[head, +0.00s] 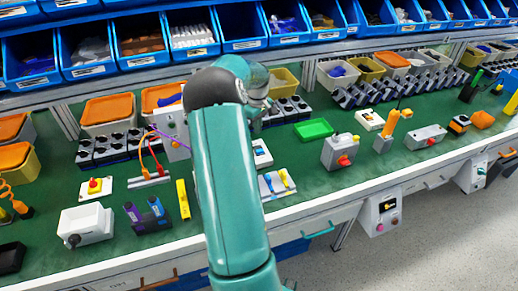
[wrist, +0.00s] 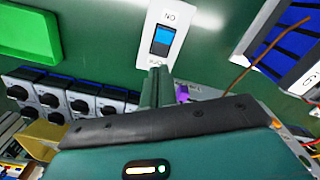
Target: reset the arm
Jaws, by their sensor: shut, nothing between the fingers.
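My arm reaches up and over the green worktop in the middle of the head view, and its upper link hides part of the bench. My gripper (wrist: 156,88) shows in the wrist view, its narrow fingers shut with nothing between them. In that picture the fingertips are just below a white switch plate (wrist: 151,50) with a blue rocker; I cannot tell whether they touch it. The plate also shows in the head view (head: 262,153), just right of my arm. A grey box with a red rotary knob (head: 342,153) stands further right.
Several black rotary switches (wrist: 48,98) stand in rows at the left of the wrist view. A green tray (head: 313,129) lies right of my arm. Blue bins (head: 135,40) line the shelf above. Several small devices crowd the worktop; a bare strip runs along its front right.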

